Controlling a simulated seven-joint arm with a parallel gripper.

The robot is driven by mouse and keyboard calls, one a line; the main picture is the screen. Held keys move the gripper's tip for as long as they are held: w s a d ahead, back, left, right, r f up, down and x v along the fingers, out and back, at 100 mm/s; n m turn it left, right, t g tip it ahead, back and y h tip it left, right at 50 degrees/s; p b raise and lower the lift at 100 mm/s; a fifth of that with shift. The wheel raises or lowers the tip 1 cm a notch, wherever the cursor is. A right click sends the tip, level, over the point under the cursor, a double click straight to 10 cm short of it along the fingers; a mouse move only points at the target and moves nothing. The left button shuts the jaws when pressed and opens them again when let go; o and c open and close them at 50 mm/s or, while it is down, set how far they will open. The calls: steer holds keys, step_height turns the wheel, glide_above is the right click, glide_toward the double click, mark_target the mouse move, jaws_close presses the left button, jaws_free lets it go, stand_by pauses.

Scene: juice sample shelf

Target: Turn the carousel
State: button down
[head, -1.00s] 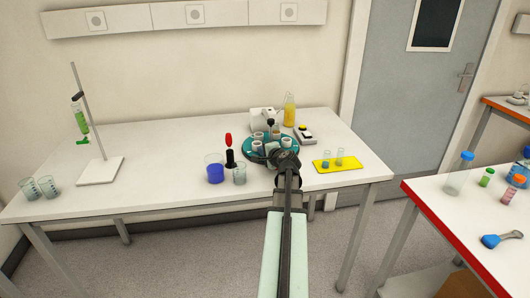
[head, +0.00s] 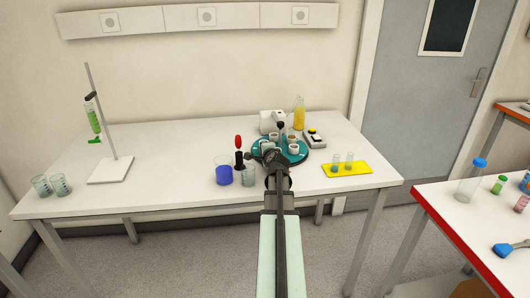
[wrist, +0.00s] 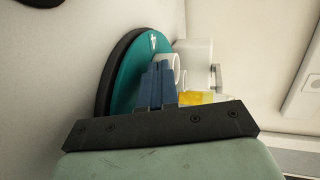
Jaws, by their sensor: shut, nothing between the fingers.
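The carousel is a round teal disc (head: 302,157) on the white table, carrying several white cups, including one at its right front (head: 293,149). My gripper (head: 267,152) is at the left front edge of the carousel, and the wrist hides part of that edge. In the wrist view its blue fingers (wrist: 158,82) are together with nothing between them. They overlap the disc and the cup in view; whether they touch either is unclear.
A red-topped black item (head: 238,153), a blue-filled beaker (head: 223,175) and a clear beaker (head: 248,175) stand close left of my gripper. A yellow tray (head: 347,169) with small vials is at right. A white device (head: 271,121) and an orange flask (head: 299,118) are behind.

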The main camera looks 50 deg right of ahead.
steer(key=shift+w+d+m+g+h, duration=0.15)
steer(key=shift+w+m+g+h, duration=0.35)
steer(key=shift+w+m+h, duration=0.1)
steer(key=shift+w+d+m+g+h, duration=0.1)
steer(key=shift+w+m+g+h, duration=0.1)
steer(key=shift+m+g+h, duration=0.15)
stand_by(0.6)
